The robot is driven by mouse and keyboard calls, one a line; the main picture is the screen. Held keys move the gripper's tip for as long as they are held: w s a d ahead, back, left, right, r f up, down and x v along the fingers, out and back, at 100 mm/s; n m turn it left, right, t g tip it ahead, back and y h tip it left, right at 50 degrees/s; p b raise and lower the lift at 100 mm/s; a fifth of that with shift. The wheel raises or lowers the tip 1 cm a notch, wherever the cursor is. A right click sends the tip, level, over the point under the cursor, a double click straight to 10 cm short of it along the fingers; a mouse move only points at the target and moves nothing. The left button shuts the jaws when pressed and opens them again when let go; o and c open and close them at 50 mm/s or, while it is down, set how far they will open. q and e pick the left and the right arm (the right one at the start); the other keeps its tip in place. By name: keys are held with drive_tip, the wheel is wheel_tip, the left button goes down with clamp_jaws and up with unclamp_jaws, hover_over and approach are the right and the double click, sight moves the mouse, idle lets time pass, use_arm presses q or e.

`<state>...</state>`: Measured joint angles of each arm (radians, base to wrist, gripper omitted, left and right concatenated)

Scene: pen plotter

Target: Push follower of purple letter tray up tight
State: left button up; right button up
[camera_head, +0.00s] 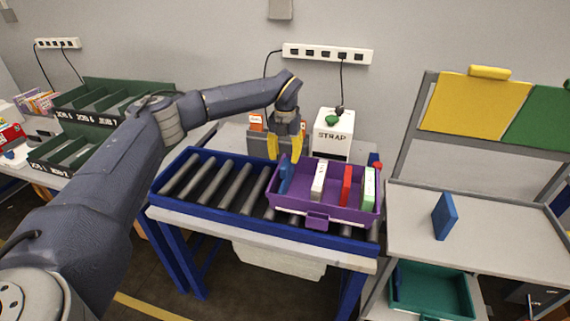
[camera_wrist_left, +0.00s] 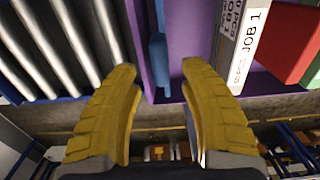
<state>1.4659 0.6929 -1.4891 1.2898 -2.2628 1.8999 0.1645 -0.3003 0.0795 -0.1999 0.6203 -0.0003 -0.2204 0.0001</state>
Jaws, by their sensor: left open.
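The purple letter tray (camera_head: 345,215) sits on the right part of the roller conveyor. A blue upright plate (camera_head: 284,178), which looks like the follower, stands inside at its left end. To its right, across a gap, stand a white piece (camera_head: 318,182), a red one (camera_head: 346,186) and a white-and-green one (camera_head: 369,190), with gaps between them. My left gripper (camera_head: 286,150) is open above the tray's left end, pointing down. In the left wrist view the blue plate (camera_wrist_left: 158,62) shows between the open yellow fingertips (camera_wrist_left: 157,72); contact cannot be told. My right gripper is out of view.
Bare rollers (camera_head: 220,183) lie left of the tray. A white STRAP machine (camera_head: 332,136) with a green button stands behind it. A side table (camera_head: 490,225) at right holds a blue block (camera_head: 444,215); a teal bin (camera_head: 432,288) is below. Green JOB racks (camera_head: 98,115) stand at left.

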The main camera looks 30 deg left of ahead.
sight(285, 163)
use_arm(q)
drive_tip(key=shift+f, duration=1.8)
drive_tip(key=shift+c, duration=0.5)
